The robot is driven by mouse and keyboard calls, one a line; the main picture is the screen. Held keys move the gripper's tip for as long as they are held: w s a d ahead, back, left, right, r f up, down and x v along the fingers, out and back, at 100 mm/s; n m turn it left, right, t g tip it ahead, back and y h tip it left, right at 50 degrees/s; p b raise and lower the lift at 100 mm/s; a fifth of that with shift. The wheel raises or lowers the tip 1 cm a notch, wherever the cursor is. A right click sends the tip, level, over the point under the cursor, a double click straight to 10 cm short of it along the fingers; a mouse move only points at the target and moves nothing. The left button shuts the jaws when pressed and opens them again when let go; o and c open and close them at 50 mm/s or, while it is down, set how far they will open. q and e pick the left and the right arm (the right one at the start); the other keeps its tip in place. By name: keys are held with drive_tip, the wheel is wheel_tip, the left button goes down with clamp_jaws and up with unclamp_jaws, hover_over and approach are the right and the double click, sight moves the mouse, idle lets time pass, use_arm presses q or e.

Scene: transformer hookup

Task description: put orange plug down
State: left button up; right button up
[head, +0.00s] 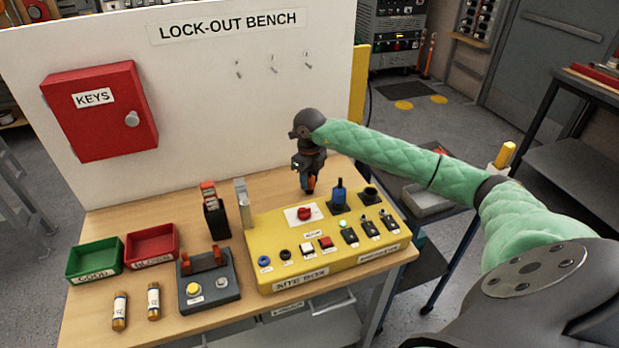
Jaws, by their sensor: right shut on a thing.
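My right gripper (307,173) points down over the back part of the yellow site box (285,272). It is shut on the orange plug (310,185), of which only a small orange piece shows below the dark fingers. I cannot tell whether the plug touches the box or hangs just above it. A blue plug-like part (340,192) stands upright on a dark base on the box, just right of the gripper. A dark round socket (370,193) is to the right of that. My left gripper is not in view.
A red button (304,212) sits in front of the gripper among several switches. Left on the wooden bench (85,325) are a grey fuse holder (208,296), green (95,259) and red (151,245) trays, and two loose fuses (120,311). The white board (215,120) rises behind.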

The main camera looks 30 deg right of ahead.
drive_tip(key=shift+f, duration=0.3)
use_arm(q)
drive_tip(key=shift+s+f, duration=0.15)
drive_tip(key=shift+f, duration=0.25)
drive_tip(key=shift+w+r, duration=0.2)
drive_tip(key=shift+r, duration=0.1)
use_arm(e)
drive_tip(key=shift+f, duration=0.1)
drive_tip(key=o, duration=1.1)
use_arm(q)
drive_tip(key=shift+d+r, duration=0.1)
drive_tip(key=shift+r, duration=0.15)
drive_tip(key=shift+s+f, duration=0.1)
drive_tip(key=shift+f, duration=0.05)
